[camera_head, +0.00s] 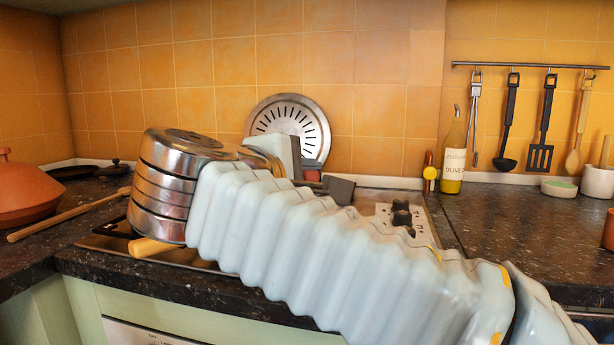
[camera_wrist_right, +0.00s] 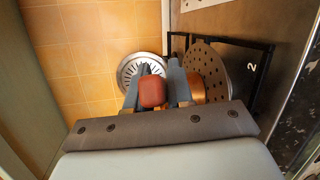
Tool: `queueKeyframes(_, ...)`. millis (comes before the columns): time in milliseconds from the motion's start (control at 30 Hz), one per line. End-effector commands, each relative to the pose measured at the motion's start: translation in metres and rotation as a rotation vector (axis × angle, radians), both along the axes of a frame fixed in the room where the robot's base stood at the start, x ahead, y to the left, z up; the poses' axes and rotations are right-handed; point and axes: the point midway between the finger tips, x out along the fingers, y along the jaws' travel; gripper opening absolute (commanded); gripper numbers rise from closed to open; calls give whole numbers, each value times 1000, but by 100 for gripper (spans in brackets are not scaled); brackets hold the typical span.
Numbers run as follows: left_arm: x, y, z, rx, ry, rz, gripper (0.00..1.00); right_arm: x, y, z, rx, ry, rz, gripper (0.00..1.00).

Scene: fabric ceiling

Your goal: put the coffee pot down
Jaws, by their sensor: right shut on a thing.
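My right gripper (camera_wrist_right: 154,96) is shut on the coffee pot. Of the pot, a rounded red-brown piece (camera_wrist_right: 152,91) shows between the two grey fingers in the wrist view. It also shows as a small reddish patch (camera_head: 312,164) in the head view, past my white wrist block. My ribbed sleeve and wrist hide much of this area. I cannot tell whether the pot touches the cooktop (camera_head: 375,203). My left gripper is not in view.
A round slotted metal plate (camera_head: 289,103) leans on the tiled wall. An oil bottle (camera_head: 453,160) stands right of the cooktop. In the wrist view, a perforated disc (camera_wrist_right: 208,66) lies beside the fingers. A terracotta pot (camera_head: 22,202) stands left.

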Motion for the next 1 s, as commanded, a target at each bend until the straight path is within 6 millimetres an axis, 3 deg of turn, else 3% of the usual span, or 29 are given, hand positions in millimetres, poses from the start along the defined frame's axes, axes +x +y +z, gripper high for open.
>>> queueKeyframes(133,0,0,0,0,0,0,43,0,0,1,2,-3,0,0)
queueKeyframes(167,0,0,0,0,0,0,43,0,0,1,2,-3,0,23)
queueKeyframes(367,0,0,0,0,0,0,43,0,0,1,1,-2,0,51)
queueKeyframes(733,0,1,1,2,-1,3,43,-5,4,1,0,0,3,51)
queueKeyframes(1000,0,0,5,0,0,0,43,-54,35,15,0,-2,5,51)
